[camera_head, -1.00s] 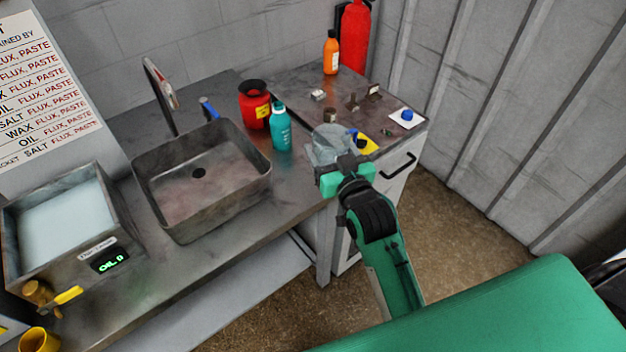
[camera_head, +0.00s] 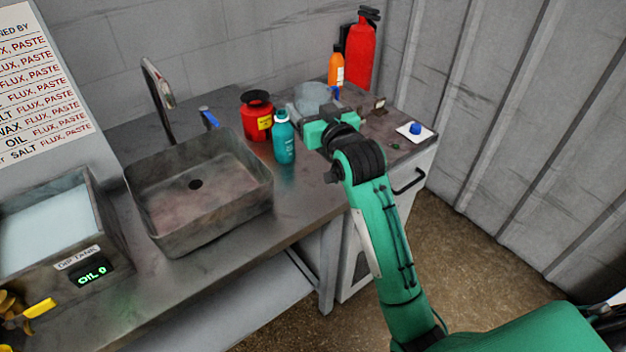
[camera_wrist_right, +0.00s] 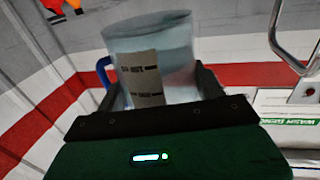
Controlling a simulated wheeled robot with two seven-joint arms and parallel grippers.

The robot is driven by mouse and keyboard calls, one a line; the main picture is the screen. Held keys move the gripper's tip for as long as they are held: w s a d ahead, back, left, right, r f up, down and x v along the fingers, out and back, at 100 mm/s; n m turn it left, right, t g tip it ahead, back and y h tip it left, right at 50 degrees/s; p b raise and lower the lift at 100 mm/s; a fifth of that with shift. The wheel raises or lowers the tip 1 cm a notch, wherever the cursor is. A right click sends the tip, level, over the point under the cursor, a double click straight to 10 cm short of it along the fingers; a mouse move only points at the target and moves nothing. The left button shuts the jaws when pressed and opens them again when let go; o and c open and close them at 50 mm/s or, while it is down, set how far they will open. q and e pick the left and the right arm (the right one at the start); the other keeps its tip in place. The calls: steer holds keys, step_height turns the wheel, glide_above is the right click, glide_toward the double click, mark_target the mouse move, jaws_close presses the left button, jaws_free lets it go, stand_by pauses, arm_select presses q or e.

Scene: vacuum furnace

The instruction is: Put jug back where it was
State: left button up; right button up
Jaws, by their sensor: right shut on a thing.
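The jug (camera_wrist_right: 150,62) is a clear container with a blue handle and a pale label. In the right wrist view it stands between the fingers of my right gripper (camera_wrist_right: 160,92), which is shut on it. In the head view the jug (camera_head: 313,95) is above the back part of the metal counter, just beyond the gripper (camera_head: 308,112). The gripper and arm hide its lower part, so I cannot tell whether it touches the counter. My left gripper is out of view.
A red can (camera_head: 257,117) and a teal bottle (camera_head: 284,140) stand left of the gripper. An orange bottle (camera_head: 336,68) and a red extinguisher (camera_head: 361,50) are behind. A sink (camera_head: 200,190) and dip tank (camera_head: 60,235) are left. A white pad with a blue knob (camera_head: 415,130) lies right.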

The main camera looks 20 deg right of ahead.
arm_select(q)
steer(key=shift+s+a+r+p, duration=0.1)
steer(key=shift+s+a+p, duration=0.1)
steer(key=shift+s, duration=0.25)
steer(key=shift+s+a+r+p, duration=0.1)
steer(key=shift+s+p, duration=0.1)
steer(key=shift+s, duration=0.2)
arm_select(e)
steer(key=shift+f, duration=8.95)
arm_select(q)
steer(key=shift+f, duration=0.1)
arm_select(e)
steer(key=shift+f, duration=0.15)
steer(key=o, duration=1.1)
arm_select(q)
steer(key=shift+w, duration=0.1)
arm_select(e)
steer(key=shift+s, duration=0.15)
